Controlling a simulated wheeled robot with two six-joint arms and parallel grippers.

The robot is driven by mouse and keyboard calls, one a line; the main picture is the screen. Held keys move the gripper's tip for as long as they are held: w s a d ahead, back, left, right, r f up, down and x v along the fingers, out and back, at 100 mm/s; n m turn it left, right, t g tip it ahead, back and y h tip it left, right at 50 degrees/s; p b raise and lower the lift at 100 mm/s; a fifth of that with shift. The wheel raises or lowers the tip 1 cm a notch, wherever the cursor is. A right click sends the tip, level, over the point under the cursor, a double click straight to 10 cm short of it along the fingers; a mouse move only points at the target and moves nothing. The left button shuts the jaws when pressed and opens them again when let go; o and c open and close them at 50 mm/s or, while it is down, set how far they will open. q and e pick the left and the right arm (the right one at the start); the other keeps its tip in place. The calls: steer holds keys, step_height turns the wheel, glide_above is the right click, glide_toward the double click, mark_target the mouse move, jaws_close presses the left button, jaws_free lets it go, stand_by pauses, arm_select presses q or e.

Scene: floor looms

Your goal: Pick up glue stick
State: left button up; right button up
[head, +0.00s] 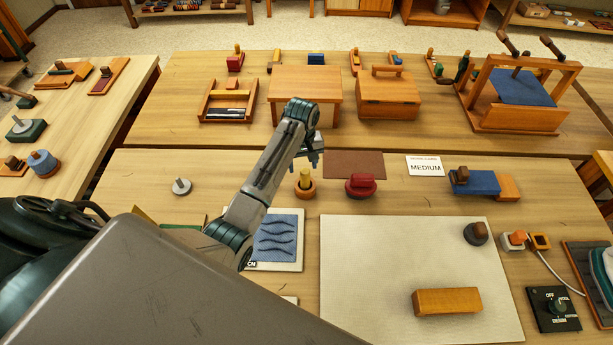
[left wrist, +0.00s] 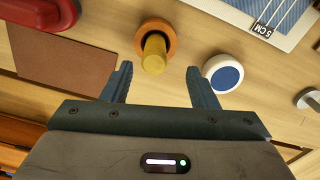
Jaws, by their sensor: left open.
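The glue stick looks to be the yellow cylinder (head: 305,177) standing in a round orange-brown holder (head: 305,191) on the near table. The yellow cylinder (left wrist: 154,48) and its holder (left wrist: 170,33) also show in the left wrist view. My left gripper (head: 317,159) is just behind and above it in the head view. In the left wrist view the left gripper (left wrist: 158,68) has its fingers spread, with the yellow cylinder beyond and between the tips. Nothing is held. My right gripper is not in view.
A white round piece with a blue top (left wrist: 222,74) stands close beside the holder. A card with blue wavy cloth (head: 277,240) lies in front, and a pale board (head: 375,270) is mostly bare.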

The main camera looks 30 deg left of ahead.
mark_target(305, 171)
arm_select(q)
steer(key=shift+w+f, duration=0.1)
steer(key=shift+f, duration=0.55)
steer(key=f+p, duration=0.1)
steer(key=f, duration=0.1)
steer(key=f+p, duration=0.1)
steer(key=f, duration=0.1)
steer(key=shift+w+d+p, duration=0.15)
steer(key=shift+d+p, duration=0.1)
steer(key=shift+p, duration=0.05)
steer(key=shift+f, duration=0.55)
steer(key=c, duration=1.1)
steer(key=shift+o, duration=0.2)
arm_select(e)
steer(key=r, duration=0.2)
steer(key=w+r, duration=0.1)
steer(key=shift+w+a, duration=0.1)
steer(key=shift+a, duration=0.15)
arm_select(q)
steer(key=shift+r, duration=0.1)
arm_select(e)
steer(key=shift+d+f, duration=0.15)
